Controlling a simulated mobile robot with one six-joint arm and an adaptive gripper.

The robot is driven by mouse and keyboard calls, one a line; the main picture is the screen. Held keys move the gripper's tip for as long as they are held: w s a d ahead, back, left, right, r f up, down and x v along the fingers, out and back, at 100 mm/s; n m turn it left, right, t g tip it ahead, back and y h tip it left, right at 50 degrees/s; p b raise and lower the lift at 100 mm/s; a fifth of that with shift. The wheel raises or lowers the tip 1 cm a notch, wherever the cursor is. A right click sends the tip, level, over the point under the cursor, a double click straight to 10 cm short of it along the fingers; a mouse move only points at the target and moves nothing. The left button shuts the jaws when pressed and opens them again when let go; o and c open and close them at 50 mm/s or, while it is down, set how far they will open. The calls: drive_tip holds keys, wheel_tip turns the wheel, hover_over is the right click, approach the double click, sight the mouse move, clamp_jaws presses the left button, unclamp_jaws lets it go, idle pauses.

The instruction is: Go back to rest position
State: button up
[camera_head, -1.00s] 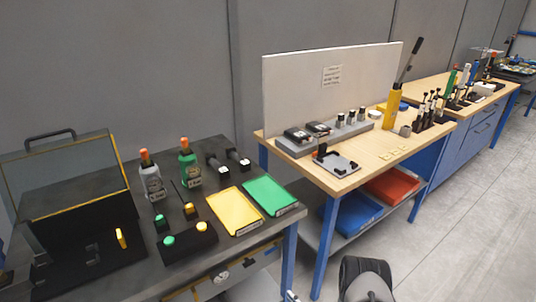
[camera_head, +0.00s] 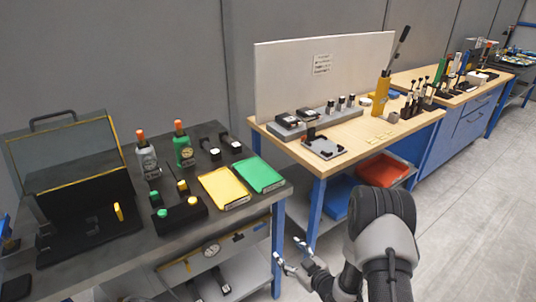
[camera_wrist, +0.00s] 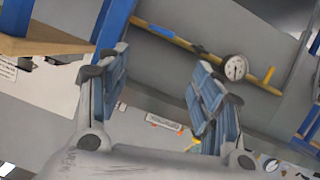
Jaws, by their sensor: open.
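My gripper (camera_head: 297,262) is open and empty in the head view, low in front of the gap between the dark bench and the wooden bench. My arm reaches in from the bottom right of that view. In the wrist view, my gripper (camera_wrist: 160,95) shows two blue-padded fingers spread apart with nothing between them. Behind them are a round dial gauge (camera_wrist: 235,68) and a yellow bar on a grey panel.
The dark bench (camera_head: 90,265) on the left carries a yellow tray (camera_head: 222,186), a green tray (camera_head: 258,172) and bottles. The wooden bench (camera_head: 350,135) has a blue bin (camera_head: 338,195) and a red bin (camera_head: 385,170) below. Open floor (camera_head: 470,220) lies right.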

wheel_tip(320, 180, up, 7)
drive_tip(key=w+d+h, duration=0.2)
drive_tip(key=w+d, duration=0.1)
drive_tip(key=s+d+r+m+g+h, duration=0.2)
drive_tip(key=s+d+r+h, duration=0.15)
drive_tip(key=r, duration=0.55)
drive_tip(key=s+d+r+m+g+h, duration=0.1)
drive_tip(key=s+d+r+m+h, duration=0.3)
drive_tip(key=r, duration=0.6)
drive_tip(key=s+a+r+g, duration=0.1)
drive_tip(key=s+r, duration=0.1)
drive_tip(key=s, duration=0.8)
drive_tip(key=s+a+r+m+g+y, duration=0.1)
drive_tip(key=s+r+g, duration=0.1)
drive_tip(key=s, duration=0.8)
drive_tip(key=s+a+r+m+g+y, duration=0.1)
drive_tip(key=s+a+r, duration=0.1)
drive_tip(key=s, duration=0.8)
drive_tip(key=shift+r+g, duration=0.3)
drive_tip(key=shift+r, duration=0.2)
drive_tip(key=shift+y, duration=0.25)
